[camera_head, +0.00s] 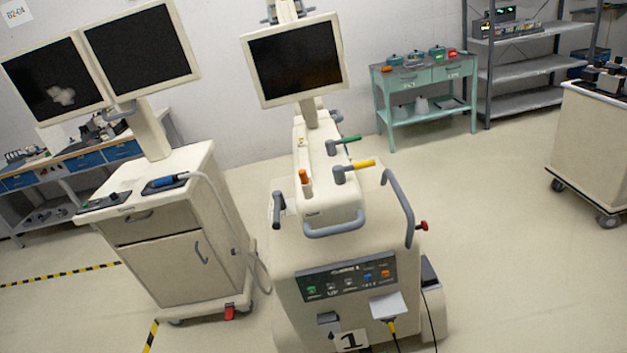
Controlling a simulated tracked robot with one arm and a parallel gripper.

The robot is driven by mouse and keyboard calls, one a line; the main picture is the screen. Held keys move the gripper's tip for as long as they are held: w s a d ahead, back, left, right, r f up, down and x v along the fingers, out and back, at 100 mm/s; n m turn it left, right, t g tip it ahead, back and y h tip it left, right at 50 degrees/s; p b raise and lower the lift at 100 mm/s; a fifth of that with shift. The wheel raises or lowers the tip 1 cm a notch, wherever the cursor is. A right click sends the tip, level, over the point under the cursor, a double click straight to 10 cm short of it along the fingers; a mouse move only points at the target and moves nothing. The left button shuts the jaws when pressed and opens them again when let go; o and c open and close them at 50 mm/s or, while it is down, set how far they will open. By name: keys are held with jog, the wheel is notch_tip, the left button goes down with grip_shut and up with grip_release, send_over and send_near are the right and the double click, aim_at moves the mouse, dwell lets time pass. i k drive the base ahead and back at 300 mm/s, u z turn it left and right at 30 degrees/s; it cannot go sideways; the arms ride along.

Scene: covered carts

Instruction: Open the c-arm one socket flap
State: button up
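The c-arm one cart (285,262) stands at the centre, a cream unit with a monitor on top and a plate marked "1" (352,341) low on its front. Below its dark button panel (346,281) is a small dark grey flap-like piece (327,318). To its right is a pale, tilted plate (388,305), with a yellow-ended black cable (391,326) just under it. I cannot tell for sure which piece is the socket flap, or whether the dark one is open. My gripper is not in view.
A cream cart with two monitors (165,245) stands close on the left. Green (425,75) and grey (520,70) shelving stand at the back, and another wheeled cart (590,145) at the right. The floor (500,260) at right is clear. Cables hang at the c-arm's front right.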

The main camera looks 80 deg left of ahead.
aim_at(330, 328)
jog(key=u, duration=2.5)
jog(key=k, duration=0.95)
jog(key=z, duration=0.2)
jog(key=i, duration=1)
jog(key=z, duration=0.1)
